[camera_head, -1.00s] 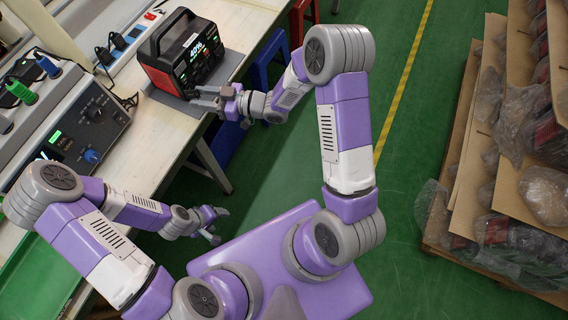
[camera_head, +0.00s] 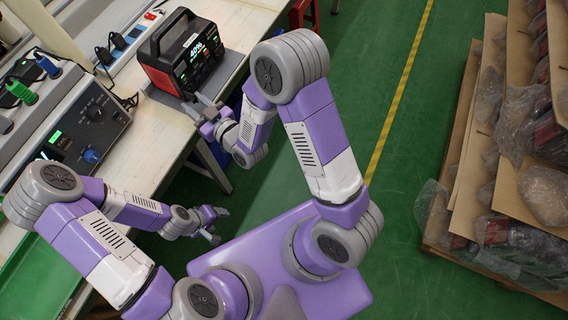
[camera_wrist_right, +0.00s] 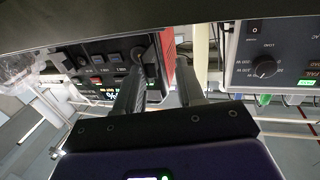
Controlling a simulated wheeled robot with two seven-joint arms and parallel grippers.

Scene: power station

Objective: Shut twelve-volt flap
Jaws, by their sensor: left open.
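The power station (camera_head: 183,55), a black and red box with a handle and a lit display reading 40%, stands on the bench. In the right wrist view the power station (camera_wrist_right: 98,72) appears upside down at upper left, with buttons and ports. A round dark port (camera_wrist_right: 138,54) there is beside one fingertip; I cannot tell whether its flap is open. My right gripper (camera_head: 196,103), also in the right wrist view (camera_wrist_right: 160,66), has its fingers apart and empty, just in front of the station. My left gripper (camera_head: 216,224) is open and empty, low beside the bench.
A grey control box (camera_head: 90,125) with knobs stands on the bench left of the station; its panel also shows in the right wrist view (camera_wrist_right: 270,60). Green floor (camera_head: 375,80) is clear to the right, up to stacked cardboard and wrapped goods (camera_head: 500,150).

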